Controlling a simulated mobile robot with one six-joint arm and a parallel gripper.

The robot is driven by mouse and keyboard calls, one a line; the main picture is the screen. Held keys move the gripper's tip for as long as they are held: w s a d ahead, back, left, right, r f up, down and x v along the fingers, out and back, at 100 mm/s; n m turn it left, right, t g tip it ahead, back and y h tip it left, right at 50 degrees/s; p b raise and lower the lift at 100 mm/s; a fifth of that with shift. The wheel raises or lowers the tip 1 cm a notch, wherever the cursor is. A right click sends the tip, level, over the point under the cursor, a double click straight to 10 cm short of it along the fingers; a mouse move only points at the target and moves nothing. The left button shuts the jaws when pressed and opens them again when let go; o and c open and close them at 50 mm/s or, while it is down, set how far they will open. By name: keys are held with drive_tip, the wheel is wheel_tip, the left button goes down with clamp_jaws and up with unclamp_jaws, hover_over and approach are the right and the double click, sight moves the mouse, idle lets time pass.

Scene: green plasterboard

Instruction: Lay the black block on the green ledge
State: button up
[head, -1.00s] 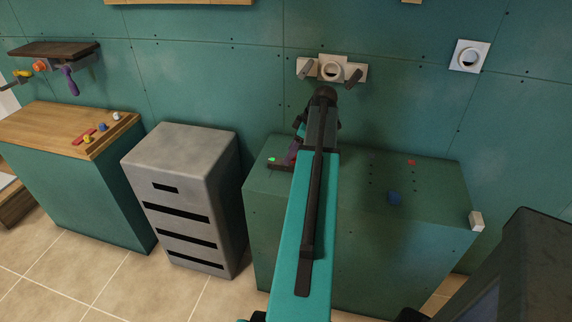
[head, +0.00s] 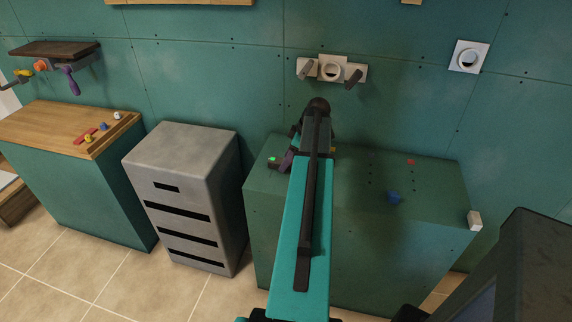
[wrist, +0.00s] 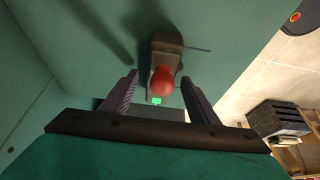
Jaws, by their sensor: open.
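My gripper (wrist: 160,78) is open in the wrist view, with one finger on each side of a red rounded knob (wrist: 162,80). The fingers do not visibly touch it. The knob stands on a grey-brown rectangular base (wrist: 166,46), with a small green lit square (wrist: 156,101) close by. In the head view my gripper (head: 285,159) is low over the left end of the green cabinet top (head: 345,185), partly hidden by my arm; a small green light (head: 272,158) shows beside it. I cannot make out a black block for sure, nor tell which surface is the green ledge.
A blue piece (head: 394,197) and a small red piece (head: 411,162) are on the cabinet top's right half. A wall fixture with pegs (head: 331,69) hangs above. A grey drawer unit (head: 185,195) and a wood-topped counter (head: 50,128) stand to the left.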

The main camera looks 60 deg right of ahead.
sight(281, 160)
drive_tip(key=c, duration=1.3)
drive_tip(key=shift+c, duration=0.2)
drive_tip(key=shift+r, duration=0.15)
drive_tip(key=shift+r+b, duration=0.6)
drive_tip(key=shift+r, duration=1.1)
drive_tip(key=s+a+b, duration=0.1)
drive_tip(key=s+a, duration=0.2)
drive_tip(key=a, duration=0.4)
drive_tip(key=s+a+r+b, duration=0.1)
drive_tip(key=s+a, duration=0.3)
drive_tip(key=a, duration=0.3)
drive_tip(key=shift+s+r+b, duration=0.15)
drive_tip(key=shift+r+b, duration=0.05)
drive_tip(key=shift+b, duration=0.15)
